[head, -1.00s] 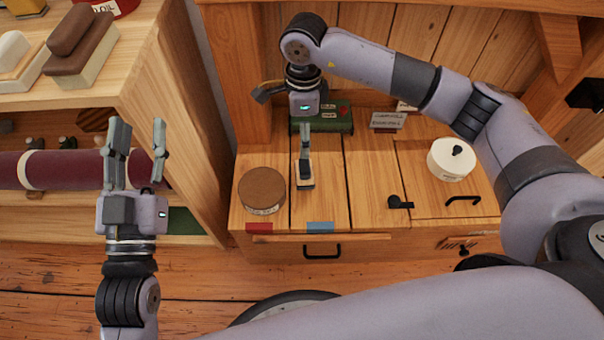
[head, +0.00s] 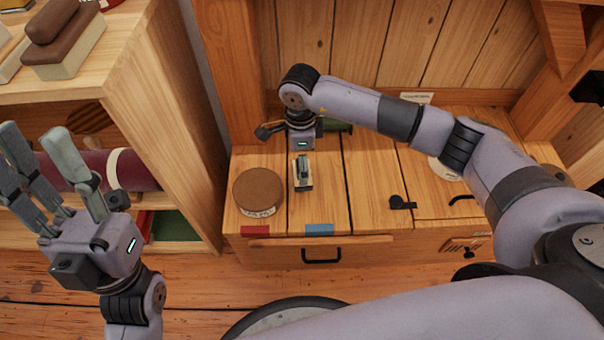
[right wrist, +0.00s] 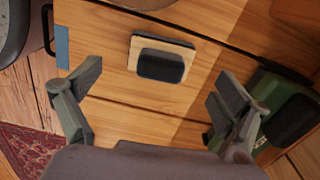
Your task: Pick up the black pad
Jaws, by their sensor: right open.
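The black pad (right wrist: 160,65) is a small dark block on a pale, cream-edged base. It lies on the wooden cabinet top (right wrist: 120,102), and in the head view the pale edge of the pad (head: 303,187) shows just below my right gripper (head: 303,163). In the right wrist view my right gripper (right wrist: 163,82) is open, with its fingers apart on either side of the pad and nothing between them touching it. My left gripper (head: 40,145) is open and empty, in front of the shelf at the left.
A round brown-lidded tin (head: 258,190) stands left of the pad. A green box (right wrist: 278,90) lies behind it, partly hidden in the head view. A black latch (head: 402,203) and a white round container (head: 443,170) are to the right. Shelves (head: 150,80) stand at the left.

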